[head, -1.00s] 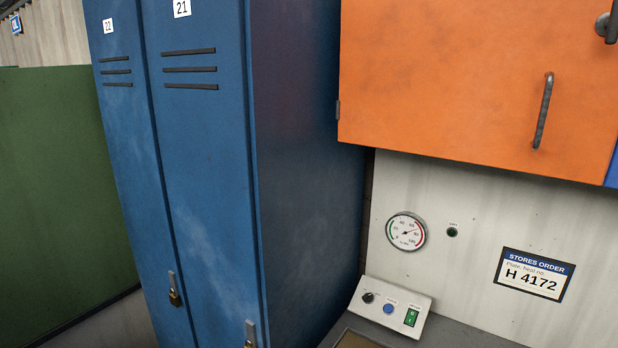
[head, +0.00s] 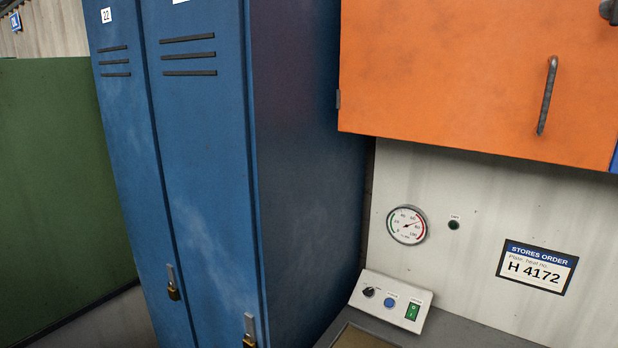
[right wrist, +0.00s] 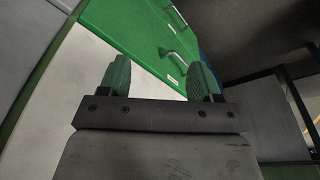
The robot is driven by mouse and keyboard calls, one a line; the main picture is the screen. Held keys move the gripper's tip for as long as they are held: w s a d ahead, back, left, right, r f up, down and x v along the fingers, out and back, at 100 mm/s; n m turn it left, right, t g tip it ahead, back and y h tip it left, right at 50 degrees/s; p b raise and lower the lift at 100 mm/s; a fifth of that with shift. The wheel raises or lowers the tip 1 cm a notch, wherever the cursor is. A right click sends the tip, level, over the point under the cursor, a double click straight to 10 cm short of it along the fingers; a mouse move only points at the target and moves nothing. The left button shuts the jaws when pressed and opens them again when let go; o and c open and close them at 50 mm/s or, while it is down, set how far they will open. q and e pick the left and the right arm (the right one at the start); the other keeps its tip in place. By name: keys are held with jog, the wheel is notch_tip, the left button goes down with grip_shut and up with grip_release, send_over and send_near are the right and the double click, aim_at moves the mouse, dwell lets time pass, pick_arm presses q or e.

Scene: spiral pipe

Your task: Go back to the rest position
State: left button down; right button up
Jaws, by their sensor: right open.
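My right gripper (right wrist: 160,82) shows in the right wrist view. Its two green fingers stand wide apart with nothing between them. Beyond the fingers are a pale surface and a green cabinet front (right wrist: 140,30) with metal handles. Neither gripper shows in the head view, and my left gripper is in no frame.
In the head view, blue lockers (head: 205,200) with padlocks stand at the centre left, beside a green panel (head: 60,190). An orange cupboard (head: 450,80) hangs at the upper right. Below it are a gauge (head: 407,225), a STORES ORDER sign (head: 537,267) and a switch box (head: 390,301).

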jog(key=s+d+f+g+b, duration=0.1)
jog(key=s+d+f+b, duration=0.1)
jog(key=s+f, duration=1.4)
notch_tip(320, 180, down, 2)
jog(key=shift+s+d+f, duration=0.2)
jog(key=shift+d+f, duration=0.05)
jog(key=shift+d, duration=0.25)
